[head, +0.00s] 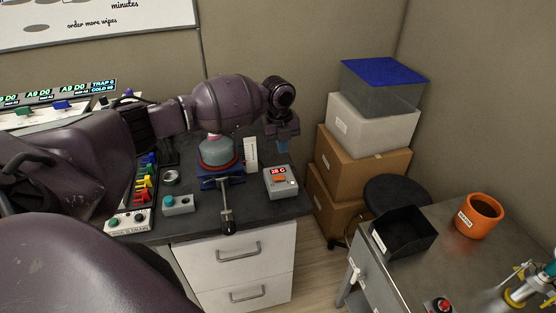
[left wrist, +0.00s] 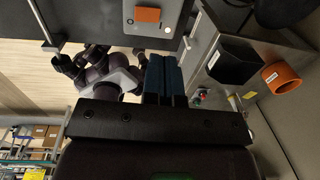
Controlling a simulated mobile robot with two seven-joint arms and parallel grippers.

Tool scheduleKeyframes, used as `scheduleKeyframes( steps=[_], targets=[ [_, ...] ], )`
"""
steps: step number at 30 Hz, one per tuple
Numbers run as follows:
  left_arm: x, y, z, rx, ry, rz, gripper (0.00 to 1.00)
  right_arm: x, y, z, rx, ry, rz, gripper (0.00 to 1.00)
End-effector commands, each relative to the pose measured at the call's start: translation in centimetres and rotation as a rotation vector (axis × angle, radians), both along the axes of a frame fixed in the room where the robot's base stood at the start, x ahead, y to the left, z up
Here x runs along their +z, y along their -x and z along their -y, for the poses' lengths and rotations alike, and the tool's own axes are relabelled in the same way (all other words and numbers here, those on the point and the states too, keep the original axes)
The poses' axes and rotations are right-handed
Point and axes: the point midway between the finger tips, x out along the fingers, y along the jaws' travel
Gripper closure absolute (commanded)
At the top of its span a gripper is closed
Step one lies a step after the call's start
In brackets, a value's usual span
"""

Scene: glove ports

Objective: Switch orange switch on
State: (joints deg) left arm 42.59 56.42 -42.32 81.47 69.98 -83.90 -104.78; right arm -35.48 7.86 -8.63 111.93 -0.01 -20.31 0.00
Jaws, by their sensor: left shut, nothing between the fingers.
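The orange switch (head: 280,178) is a small rocker on top of a light grey box (head: 275,193) with a red lit display, near the right edge of the dark bench. It also shows in the left wrist view (left wrist: 147,14), at the top, beyond the fingertips. My left gripper (head: 283,146) points down above and behind the box, apart from the switch. Its blue fingers are shut with nothing between them, as the left wrist view also shows (left wrist: 163,60). Which way the rocker is tipped is too small to tell. My right gripper is not in view.
A blue vise-like fixture (head: 208,183) and a grey box with a teal button (head: 178,205) stand left of the switch box. Stacked cartons (head: 370,150) stand to the right. A second bench holds a black bin (head: 405,240) and an orange pot (head: 480,216).

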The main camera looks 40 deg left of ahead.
Motion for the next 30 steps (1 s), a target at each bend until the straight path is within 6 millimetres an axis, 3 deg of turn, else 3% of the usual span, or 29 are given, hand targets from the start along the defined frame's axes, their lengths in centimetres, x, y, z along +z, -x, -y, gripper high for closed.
scheduleKeyframes(
  steps=[4,10,30],
  targets=[
    [2.2,-0.2,0.1,0.001,-0.001,0.002,1.00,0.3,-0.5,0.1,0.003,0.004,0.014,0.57],
    [3.7,-0.3,0.2,0.001,-0.001,-0.001,1.00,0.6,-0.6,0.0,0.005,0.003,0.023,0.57],
    [3.9,-0.3,0.3,0.011,0.000,-0.001,1.00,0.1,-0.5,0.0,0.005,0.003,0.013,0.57]
  ],
)
